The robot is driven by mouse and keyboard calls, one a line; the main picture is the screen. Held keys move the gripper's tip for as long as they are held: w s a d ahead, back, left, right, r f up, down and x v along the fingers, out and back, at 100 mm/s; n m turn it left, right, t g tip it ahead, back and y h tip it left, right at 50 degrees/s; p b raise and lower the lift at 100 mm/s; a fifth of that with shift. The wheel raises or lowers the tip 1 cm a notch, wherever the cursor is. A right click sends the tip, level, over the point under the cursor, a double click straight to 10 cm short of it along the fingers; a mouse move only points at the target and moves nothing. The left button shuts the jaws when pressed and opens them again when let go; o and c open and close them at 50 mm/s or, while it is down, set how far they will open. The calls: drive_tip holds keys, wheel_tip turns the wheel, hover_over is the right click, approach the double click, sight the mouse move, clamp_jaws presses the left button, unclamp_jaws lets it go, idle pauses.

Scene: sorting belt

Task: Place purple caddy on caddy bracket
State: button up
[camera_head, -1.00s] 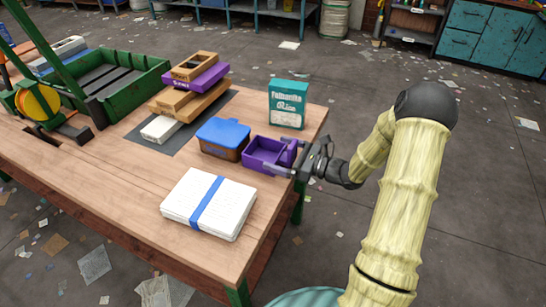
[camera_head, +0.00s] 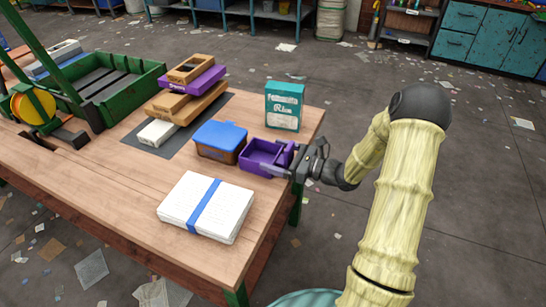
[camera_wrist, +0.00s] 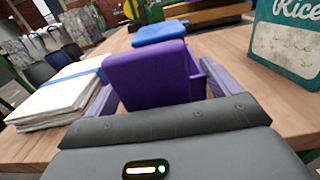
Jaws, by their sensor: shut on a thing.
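The purple caddy (camera_head: 258,158), an open box with a raised wall on its right side, sits near the table's right edge beside a blue-lidded box. My gripper (camera_head: 280,162) reaches it from the right, its fingers shut on the caddy. In the wrist view the caddy's upright purple wall (camera_wrist: 150,75) stands between the two fingers (camera_wrist: 160,100) and hides most of its inside. The caddy appears at tabletop height; I cannot tell whether it touches the wood. I cannot make out a caddy bracket in either view.
The blue-lidded box (camera_head: 220,142) is close left of the caddy. A teal rice box (camera_head: 284,106) stands behind it, and a white stack with a blue band (camera_head: 205,207) lies in front. Stacked boxes (camera_head: 188,92) and a green crate (camera_head: 110,85) are farther left. The front-left tabletop is clear.

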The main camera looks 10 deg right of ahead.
wheel_tip(320, 180, up, 10)
drive_tip(key=shift+r+p, duration=0.1)
drive_tip(key=shift+p, duration=1.05)
